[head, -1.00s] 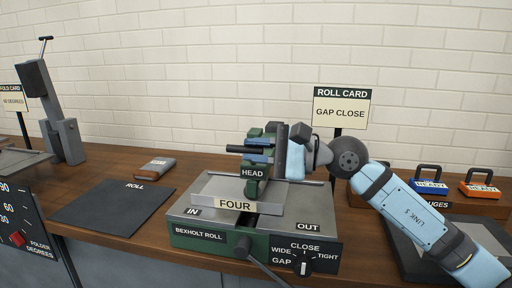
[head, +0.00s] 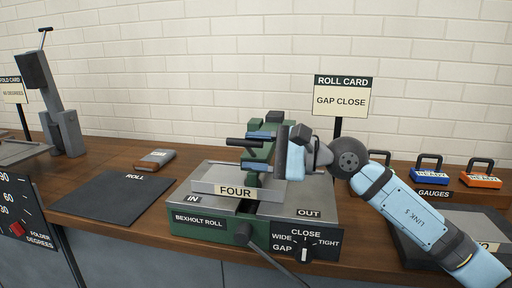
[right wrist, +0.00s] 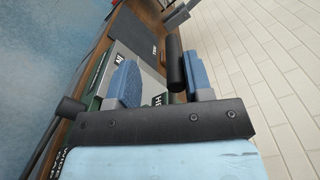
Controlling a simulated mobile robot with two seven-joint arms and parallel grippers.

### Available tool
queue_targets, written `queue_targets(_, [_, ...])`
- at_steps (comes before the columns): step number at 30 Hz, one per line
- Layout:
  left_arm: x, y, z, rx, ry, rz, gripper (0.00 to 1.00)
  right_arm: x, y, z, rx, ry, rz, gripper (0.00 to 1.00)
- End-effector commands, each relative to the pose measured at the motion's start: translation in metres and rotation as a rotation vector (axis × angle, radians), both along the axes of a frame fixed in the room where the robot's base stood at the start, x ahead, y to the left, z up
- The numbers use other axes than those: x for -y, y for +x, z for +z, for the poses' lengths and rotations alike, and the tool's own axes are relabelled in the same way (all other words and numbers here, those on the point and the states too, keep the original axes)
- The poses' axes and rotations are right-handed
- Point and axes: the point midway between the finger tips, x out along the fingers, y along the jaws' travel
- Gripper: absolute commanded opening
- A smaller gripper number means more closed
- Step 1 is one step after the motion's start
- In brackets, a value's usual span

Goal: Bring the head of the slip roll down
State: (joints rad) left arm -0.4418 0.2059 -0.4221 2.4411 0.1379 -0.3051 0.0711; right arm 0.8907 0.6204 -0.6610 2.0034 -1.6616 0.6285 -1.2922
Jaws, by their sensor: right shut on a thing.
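The slip roll (head: 205,222) stands on the bench, marked BEXHOLT ROLL, with IN and OUT on its top. Its green head (head: 275,123) rises behind the grey plate marked FOUR (head: 235,191). A dark bar (head: 240,143) sticks out from the head to the left. My right gripper (head: 259,150) reaches in from the right with its blue fingers either side of this bar, shut on it. The right wrist view shows the bar (right wrist: 174,65) between the fingers, nearer the right one. The head's label is partly hidden there. My left gripper is out of view.
A roll card (head: 342,100) reading GAP CLOSE stands behind. A dark mat (head: 115,198) lies left, with gauges (head: 425,172) to the right and a crank (head: 243,235) in front.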

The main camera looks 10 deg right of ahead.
Motion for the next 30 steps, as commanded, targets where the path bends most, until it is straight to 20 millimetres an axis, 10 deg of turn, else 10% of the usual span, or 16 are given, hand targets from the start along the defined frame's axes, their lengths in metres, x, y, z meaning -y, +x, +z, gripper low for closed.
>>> queue_targets(19, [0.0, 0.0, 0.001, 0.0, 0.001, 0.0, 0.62, 0.004, -0.001, 0.002, 0.002, 0.001, -0.001, 0.41])
queue_targets(30, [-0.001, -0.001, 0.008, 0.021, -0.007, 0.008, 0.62, 0.07, -0.028, 0.001, -0.001, 0.0, -0.005, 0.41])
